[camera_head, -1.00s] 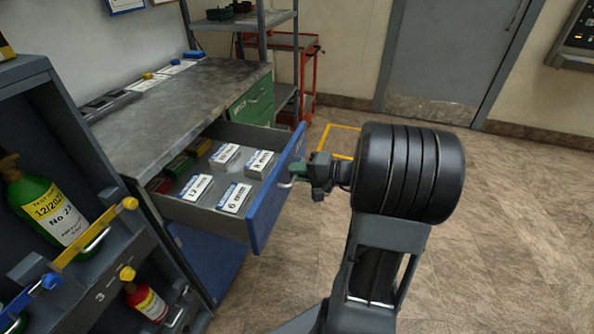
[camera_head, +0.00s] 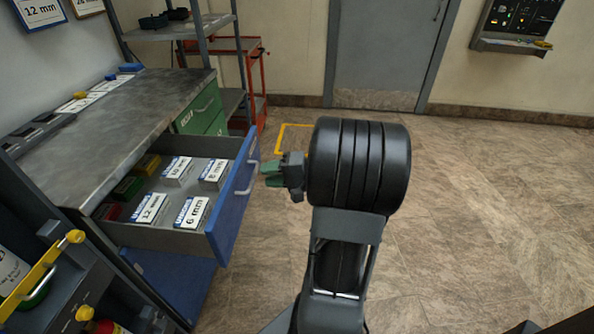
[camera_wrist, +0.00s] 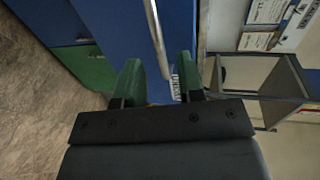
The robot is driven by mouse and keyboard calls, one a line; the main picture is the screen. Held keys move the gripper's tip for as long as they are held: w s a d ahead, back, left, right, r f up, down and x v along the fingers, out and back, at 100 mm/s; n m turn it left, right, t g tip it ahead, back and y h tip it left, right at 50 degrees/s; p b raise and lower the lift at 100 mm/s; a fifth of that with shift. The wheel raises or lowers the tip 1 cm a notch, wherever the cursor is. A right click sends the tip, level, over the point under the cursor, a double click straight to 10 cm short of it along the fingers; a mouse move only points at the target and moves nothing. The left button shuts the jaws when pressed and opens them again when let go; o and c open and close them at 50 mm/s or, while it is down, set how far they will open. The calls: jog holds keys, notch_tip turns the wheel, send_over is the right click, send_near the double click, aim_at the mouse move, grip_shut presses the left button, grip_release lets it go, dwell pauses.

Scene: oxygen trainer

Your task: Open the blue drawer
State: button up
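The blue drawer (camera_head: 232,203) under the grey workbench is pulled well out, with its grey inside showing. Its pale bar handle (camera_head: 250,178) is on the blue front, and it also shows in the wrist view (camera_wrist: 155,38). My gripper (camera_head: 270,172) is just to the right of the handle. Its green fingers stand apart and empty in the wrist view (camera_wrist: 158,75). The handle lies ahead of the fingers there, and a small gap shows between them in the head view.
Labelled boxes (camera_head: 192,212) and several coloured boxes lie in the drawer. Green drawers (camera_head: 200,110) are behind it. A dark rack with bottles (camera_head: 60,300) is at the lower left. A red cart (camera_head: 258,75) stands behind. The floor at right is clear.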

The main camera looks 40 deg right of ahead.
jog(key=v, duration=0.9)
jog(key=shift+p, duration=0.3)
